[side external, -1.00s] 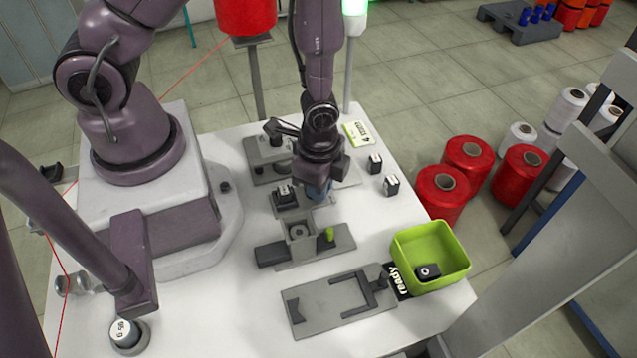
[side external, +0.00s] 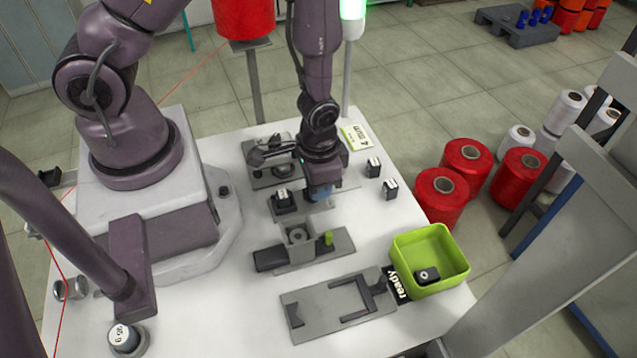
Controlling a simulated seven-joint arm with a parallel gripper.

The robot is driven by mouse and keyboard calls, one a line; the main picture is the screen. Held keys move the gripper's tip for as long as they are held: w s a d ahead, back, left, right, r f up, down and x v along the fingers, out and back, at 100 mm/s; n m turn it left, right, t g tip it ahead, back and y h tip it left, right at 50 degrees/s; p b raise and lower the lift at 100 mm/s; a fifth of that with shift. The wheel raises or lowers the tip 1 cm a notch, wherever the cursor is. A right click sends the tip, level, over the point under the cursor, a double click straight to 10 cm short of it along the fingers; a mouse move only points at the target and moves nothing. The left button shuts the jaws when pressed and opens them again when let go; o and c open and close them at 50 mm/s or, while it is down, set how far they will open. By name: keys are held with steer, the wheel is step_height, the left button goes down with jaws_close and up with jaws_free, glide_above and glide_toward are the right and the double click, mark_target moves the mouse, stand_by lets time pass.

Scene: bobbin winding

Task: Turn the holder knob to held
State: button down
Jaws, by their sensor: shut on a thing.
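My gripper (side external: 320,190) points down over the plate at the middle of the table. It is shut on a small blue-grey piece (side external: 321,196), which looks like the holder knob. The gripper hides most of it, and I cannot read its setting. Just left of the gripper, a black block with a white label (side external: 283,200) sits on the holder plate (side external: 290,214).
A grey fixture with a green peg (side external: 328,238) stands in front of the gripper. A flat grey plate (side external: 300,328) and a green bin (side external: 430,282) lie nearer the front. Two small black blocks (side external: 374,167) (side external: 391,189) stand to the right. A machine (side external: 272,165) is behind.

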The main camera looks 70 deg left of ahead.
stand_by(0.5)
steer(key=c, duration=1.2)
jaws_free()
steer(key=shift+o, duration=0.2)
steer(key=shift+r, duration=0.1)
step_height(320, 180, up, 13)
